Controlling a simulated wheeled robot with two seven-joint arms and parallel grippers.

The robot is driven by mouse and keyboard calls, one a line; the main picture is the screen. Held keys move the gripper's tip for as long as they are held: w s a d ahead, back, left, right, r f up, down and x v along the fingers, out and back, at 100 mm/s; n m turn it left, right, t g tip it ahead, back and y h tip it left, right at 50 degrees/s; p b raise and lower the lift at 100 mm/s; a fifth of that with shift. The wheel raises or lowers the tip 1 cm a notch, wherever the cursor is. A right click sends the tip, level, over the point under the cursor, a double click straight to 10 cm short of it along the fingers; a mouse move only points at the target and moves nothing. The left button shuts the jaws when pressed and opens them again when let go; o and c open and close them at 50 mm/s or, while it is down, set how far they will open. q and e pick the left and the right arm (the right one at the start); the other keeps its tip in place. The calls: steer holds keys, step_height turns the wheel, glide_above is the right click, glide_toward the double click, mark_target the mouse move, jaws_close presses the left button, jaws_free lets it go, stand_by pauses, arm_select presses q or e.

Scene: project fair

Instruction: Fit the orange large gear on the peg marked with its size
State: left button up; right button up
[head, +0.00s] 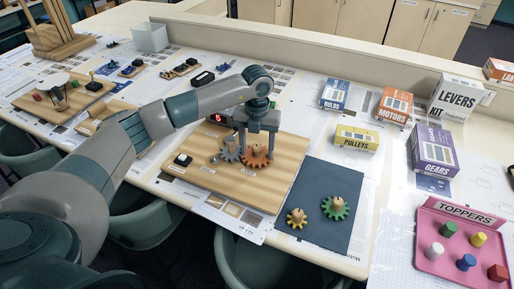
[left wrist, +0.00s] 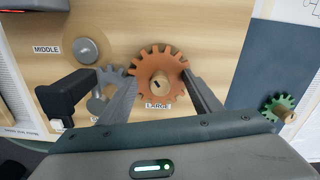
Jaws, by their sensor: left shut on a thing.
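The orange large gear (head: 247,162), with a wooden hub, is held over the wooden board (head: 277,192). My left gripper (head: 257,143) points down and is shut on it. In the left wrist view the gear (left wrist: 147,64) sits between the two fingers (left wrist: 160,76), just above the printed word LARGE (left wrist: 158,106). The peg there is hidden by the gear, and I cannot tell whether the gear is seated or hovering. A grey disc (left wrist: 88,46) stands by the label MIDDLE. A grey gear (left wrist: 103,104) is partly behind the left finger. My right gripper is out of view.
Kit boxes (head: 433,150) and a pink tray (head: 437,268) are farther right.

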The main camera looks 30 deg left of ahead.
mark_target(257, 147)
arm_select(q)
steer(key=o, duration=0.8)
steer(key=shift+c, duration=0.2)
steer(key=shift+r, duration=0.1)
steer(key=shift+r+p, duration=1.3)
steer(key=shift+r, duration=1.1)
steer(key=shift+r+p, duration=0.95)
steer(key=shift+r, duration=0.95)
steer(key=shift+r+p, duration=0.45)
steer(key=shift+r, duration=0.65)
steer(key=shift+f, duration=0.1)
